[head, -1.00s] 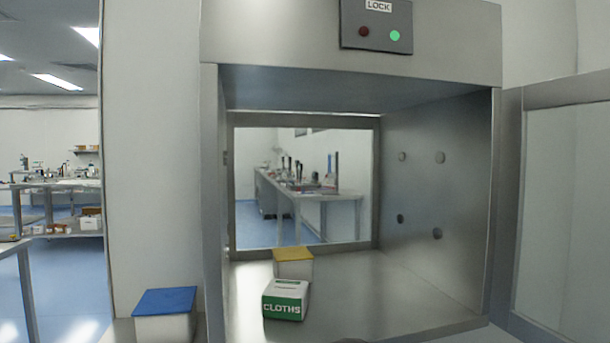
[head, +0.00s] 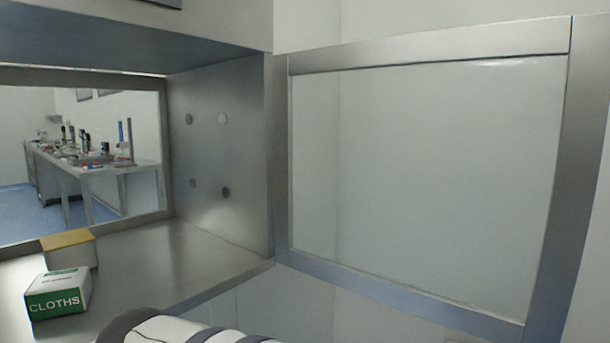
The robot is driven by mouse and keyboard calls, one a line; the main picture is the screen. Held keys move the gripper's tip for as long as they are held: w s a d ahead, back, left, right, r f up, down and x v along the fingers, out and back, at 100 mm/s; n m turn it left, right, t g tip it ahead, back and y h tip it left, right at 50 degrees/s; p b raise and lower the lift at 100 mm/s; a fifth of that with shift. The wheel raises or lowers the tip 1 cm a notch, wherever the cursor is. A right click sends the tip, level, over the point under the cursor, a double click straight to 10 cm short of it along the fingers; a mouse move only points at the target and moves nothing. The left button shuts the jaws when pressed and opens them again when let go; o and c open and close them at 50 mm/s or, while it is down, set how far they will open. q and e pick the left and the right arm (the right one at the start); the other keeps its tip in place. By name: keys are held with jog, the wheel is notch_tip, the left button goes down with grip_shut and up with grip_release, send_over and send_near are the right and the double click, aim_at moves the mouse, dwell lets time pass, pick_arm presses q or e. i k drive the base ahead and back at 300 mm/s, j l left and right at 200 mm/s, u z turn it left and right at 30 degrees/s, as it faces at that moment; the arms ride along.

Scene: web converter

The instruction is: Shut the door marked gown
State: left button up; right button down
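A framed glass door (head: 430,170) stands wide open on the right side of the steel pass-through chamber (head: 225,165). Its metal frame (head: 430,42) meets the chamber's right front edge. No gown mark is readable on it in this view. The chamber's front opening is uncovered. A white arm link of mine (head: 185,330) shows at the bottom edge, below the chamber opening. Neither gripper is in view.
A green and white box marked CLOTHS (head: 58,294) and a yellow-lidded box (head: 68,248) stand on the chamber floor at left. The chamber's far side has a window (head: 85,165) onto a lab bench. The chamber floor's right part is clear.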

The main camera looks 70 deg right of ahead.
aim_at(585, 38)
jog(key=k+l+z, duration=0.1)
jog(key=z, duration=0.35)
jog(key=k+l+z, duration=0.1)
jog(key=z, duration=0.3)
jog(key=k+l+z, duration=0.1)
jog(key=l+z, duration=0.15)
jog(key=z, duration=0.2)
jog(key=l+z, duration=0.2)
jog(key=z, duration=0.25)
